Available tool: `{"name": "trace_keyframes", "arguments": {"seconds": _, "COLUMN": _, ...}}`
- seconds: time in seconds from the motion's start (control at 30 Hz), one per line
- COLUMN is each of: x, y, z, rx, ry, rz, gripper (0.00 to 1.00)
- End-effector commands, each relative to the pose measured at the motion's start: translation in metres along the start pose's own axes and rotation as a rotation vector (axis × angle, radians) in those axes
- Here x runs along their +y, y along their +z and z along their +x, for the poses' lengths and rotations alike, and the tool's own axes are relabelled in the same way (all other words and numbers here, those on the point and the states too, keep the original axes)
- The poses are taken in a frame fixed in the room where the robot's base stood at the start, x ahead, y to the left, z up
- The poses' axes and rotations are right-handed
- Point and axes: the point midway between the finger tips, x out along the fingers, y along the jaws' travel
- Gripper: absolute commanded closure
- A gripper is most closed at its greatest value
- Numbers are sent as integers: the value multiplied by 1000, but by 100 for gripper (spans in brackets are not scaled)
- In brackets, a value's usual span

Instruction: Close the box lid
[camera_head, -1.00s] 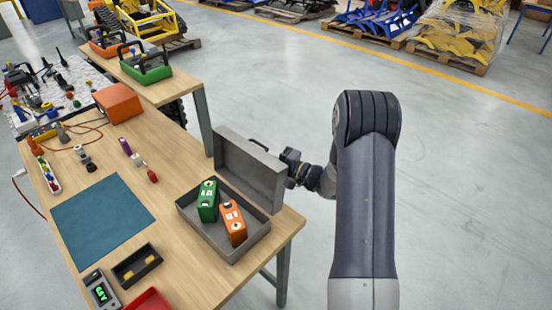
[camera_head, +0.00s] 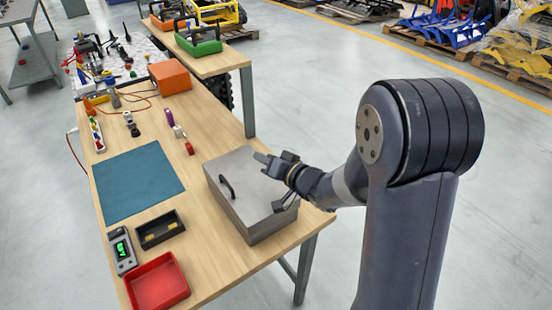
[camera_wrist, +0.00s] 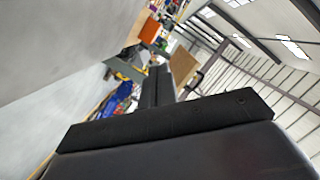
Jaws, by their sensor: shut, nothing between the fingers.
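The grey box (camera_head: 258,229) stands at the right front edge of the wooden table. Its lid (camera_head: 249,185) lies flat over the box and looks down, with the dark handle (camera_head: 227,187) on its left side. The inside of the box is hidden. My gripper (camera_head: 261,159) is at the far right part of the lid, with its fingers together and nothing between them. I cannot tell whether it touches the lid. The dark fingers of my gripper also show in the wrist view (camera_wrist: 158,82), pointing away from the camera.
On the table (camera_head: 212,261) are a teal mat (camera_head: 138,182), a black tray (camera_head: 161,230), a meter (camera_head: 122,250), a red bin (camera_head: 157,283) and an orange box (camera_head: 170,75). A second table (camera_head: 217,68) with a green crate (camera_head: 198,40) stands behind.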

Motion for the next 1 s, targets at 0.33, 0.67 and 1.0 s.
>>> {"name": "trace_keyframes", "arguments": {"seconds": 0.33, "x": -8, "y": 49, "z": 12, "rx": 1, "ry": 71, "rz": -302, "gripper": 100}}
{"name": "trace_keyframes", "arguments": {"seconds": 0.67, "x": -7, "y": 80, "z": 20, "rx": 1, "ry": 133, "rz": -544, "gripper": 100}}
{"name": "trace_keyframes", "arguments": {"seconds": 1.0, "x": -1, "y": 94, "z": 24, "rx": 0, "ry": 151, "rz": -609, "gripper": 100}}
